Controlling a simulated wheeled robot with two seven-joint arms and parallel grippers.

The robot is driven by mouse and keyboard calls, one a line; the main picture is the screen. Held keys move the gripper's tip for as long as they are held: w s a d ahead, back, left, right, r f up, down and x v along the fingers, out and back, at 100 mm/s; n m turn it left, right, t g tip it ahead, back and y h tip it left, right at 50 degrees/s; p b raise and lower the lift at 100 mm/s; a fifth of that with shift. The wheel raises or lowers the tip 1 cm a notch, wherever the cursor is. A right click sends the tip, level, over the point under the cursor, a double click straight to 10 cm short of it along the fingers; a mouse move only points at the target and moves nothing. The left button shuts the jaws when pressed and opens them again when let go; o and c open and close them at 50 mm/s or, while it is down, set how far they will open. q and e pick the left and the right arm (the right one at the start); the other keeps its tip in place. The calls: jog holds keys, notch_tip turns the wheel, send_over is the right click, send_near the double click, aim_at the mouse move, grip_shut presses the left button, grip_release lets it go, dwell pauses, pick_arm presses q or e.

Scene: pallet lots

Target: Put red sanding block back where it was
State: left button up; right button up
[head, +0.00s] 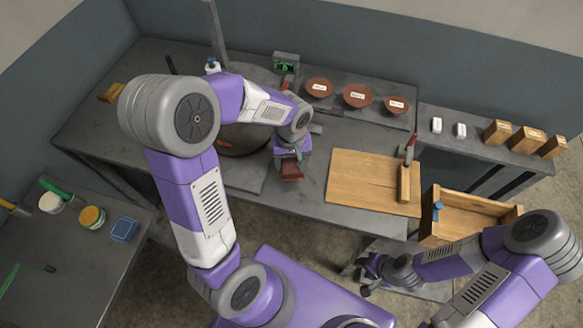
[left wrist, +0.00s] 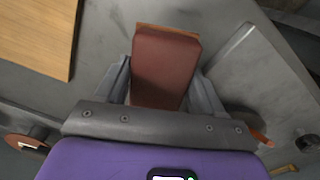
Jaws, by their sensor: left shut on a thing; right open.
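The red sanding block (head: 291,170) is a dark red block between the fingers of my left gripper (head: 290,157), over the front part of the grey workbench. In the left wrist view the block (left wrist: 165,68) fills the gap between the two grey fingers (left wrist: 160,90), with a tan strip along its far end. I cannot tell whether it touches the bench top. My right gripper (head: 368,278) is open and empty, low at the front right, near the wooden crate (head: 470,198).
A wooden board (head: 352,181) with a red-handled tool (head: 407,175) lies right of the left gripper. Three labelled brown bowls (head: 357,96) stand behind. White and wooden blocks (head: 527,139) stand on the right shelf. Cans and a blue box (head: 124,229) are on the left table.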

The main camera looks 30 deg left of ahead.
aim_at(291, 167)
pick_arm(q)
jog(key=shift+f+b, duration=0.45)
jog(key=shift+f, duration=1.4)
jog(key=shift+f, duration=0.2)
jog(key=o, duration=1)
jog(key=shift+r, duration=0.1)
jog(key=shift+r, duration=0.1)
notch_tip(291, 167, up, 12)
jog(key=p, duration=0.3)
jog(key=shift+r, duration=0.1)
